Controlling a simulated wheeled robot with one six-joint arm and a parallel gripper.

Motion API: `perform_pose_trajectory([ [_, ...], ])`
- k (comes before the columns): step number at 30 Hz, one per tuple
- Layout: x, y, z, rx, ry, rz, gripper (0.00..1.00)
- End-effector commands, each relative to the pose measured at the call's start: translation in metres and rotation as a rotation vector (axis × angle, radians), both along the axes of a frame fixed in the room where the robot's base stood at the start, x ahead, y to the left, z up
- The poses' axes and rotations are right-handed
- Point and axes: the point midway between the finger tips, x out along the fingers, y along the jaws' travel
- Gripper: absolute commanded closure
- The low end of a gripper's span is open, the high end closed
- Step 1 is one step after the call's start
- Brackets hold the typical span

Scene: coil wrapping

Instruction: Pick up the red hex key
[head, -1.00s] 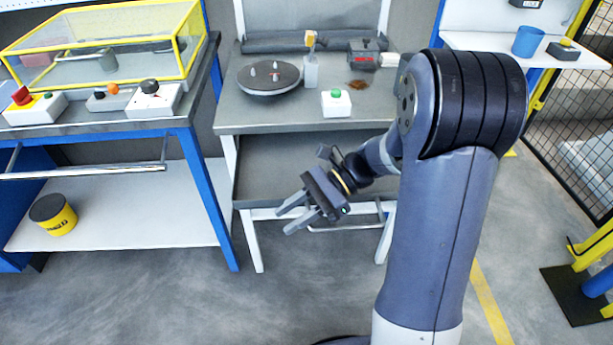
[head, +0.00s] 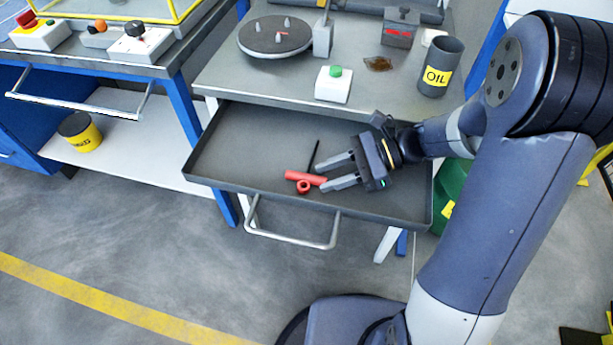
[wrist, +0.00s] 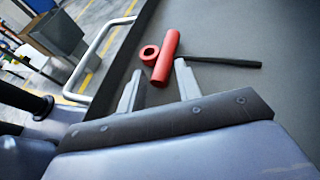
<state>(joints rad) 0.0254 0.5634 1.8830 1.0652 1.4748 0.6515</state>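The red hex key (head: 303,177) lies in the open grey drawer (head: 225,150). It has a thick red handle, a red ring at one side and a thin dark shaft pointing toward the back of the drawer. In the wrist view the hex key (wrist: 166,55) lies just ahead of the fingers, with the near end of its handle between the fingertips. My gripper (head: 321,178) is open and empty, low over the drawer at the handle's right end. It also shows in the wrist view (wrist: 159,72). Whether a finger touches the key cannot be told.
The drawer's rim and handle (head: 290,238) border the space. The drawer's left part is clear.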

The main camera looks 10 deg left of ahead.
Motion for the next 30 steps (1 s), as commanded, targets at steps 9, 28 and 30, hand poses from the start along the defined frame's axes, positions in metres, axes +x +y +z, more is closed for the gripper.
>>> perform_pose_trajectory([
  [9,-0.0033,0.0106,-0.0043,0.000,0.000,-0.001,0.67],
  [28,-0.0032,0.0102,-0.0041,0.000,0.000,-0.001,1.00],
  [30,-0.0032,0.0102,-0.0039,0.000,0.000,-0.001,1.00],
])
